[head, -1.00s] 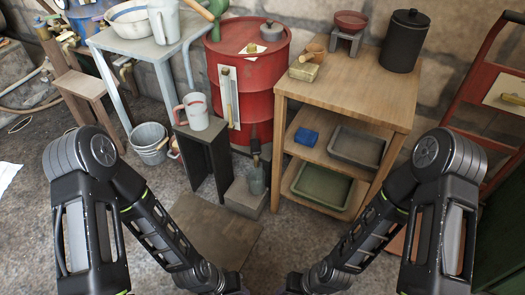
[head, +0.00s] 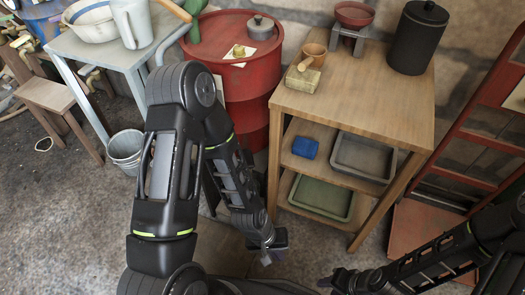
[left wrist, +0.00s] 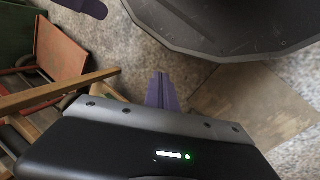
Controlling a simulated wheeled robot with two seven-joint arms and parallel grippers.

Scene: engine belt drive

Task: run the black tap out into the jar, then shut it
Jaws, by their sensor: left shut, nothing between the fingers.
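The red drum (head: 205,45) stands behind my left arm in the head view. The black tap and the jar are not visible now, because my left arm covers the area in front of the drum. My left gripper (head: 267,256) is low, in front of the wooden shelf unit, with nothing in it. Its purple fingers are together in the left wrist view (left wrist: 162,92), above bare floor. My right gripper (head: 326,283) is near the bottom edge of the head view; its fingers are too small and dark to read.
The wooden shelf unit (head: 385,100) stands right of the drum, holding a blue box (head: 305,147), a grey tray (head: 364,157) and a green tray (head: 321,197). A bucket (head: 125,152) is at left, a red ladder-like frame (head: 470,150) at right. A brown board (head: 222,250) lies on the floor.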

